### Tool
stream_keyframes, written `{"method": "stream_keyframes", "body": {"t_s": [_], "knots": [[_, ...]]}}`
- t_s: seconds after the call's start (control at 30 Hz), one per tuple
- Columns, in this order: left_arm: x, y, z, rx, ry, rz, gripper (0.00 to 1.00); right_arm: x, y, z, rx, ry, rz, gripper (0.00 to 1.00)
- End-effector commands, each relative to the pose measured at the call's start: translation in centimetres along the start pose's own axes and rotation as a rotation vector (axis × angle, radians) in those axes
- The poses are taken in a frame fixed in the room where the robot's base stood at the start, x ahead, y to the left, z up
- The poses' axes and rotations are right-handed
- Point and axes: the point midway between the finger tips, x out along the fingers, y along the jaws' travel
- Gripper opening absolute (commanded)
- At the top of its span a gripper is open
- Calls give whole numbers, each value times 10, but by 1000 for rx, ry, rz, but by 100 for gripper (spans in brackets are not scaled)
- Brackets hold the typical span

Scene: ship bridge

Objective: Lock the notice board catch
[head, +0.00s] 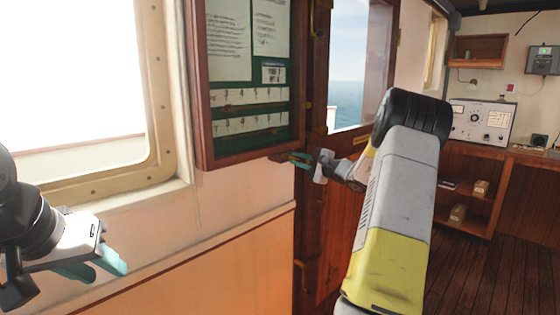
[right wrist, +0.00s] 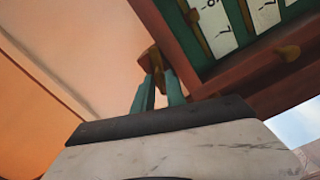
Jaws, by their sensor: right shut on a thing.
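The notice board (head: 198,100) hangs on the wall in the head view, with a dark red wooden frame, green backing and pinned papers. My right gripper (head: 286,157) is at the lower right corner of its frame. In the right wrist view its teal fingers (right wrist: 159,92) are shut on a small brass-brown catch (right wrist: 152,62) beside the board's frame (right wrist: 180,50). The catch is mostly hidden by the fingers in the head view. My left gripper (head: 98,266) is at the lower left, its teal fingers apart, empty and away from the board.
A window (head: 168,90) is left of the board. A wooden door (head: 318,110) with a glass pane stands right of it. Behind my right arm are a white instrument box (head: 482,121) and shelves (head: 466,222). The wall below the board is clear.

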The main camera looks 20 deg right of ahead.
Motion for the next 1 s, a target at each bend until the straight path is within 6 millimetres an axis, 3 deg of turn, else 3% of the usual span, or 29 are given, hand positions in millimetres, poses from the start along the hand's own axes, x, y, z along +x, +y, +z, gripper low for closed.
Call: {"method": "stream_keyframes", "body": {"t_s": [1.0], "knots": [[0,0,0,0,0,0,37,-1,1,-1,946,2,1,0]]}}
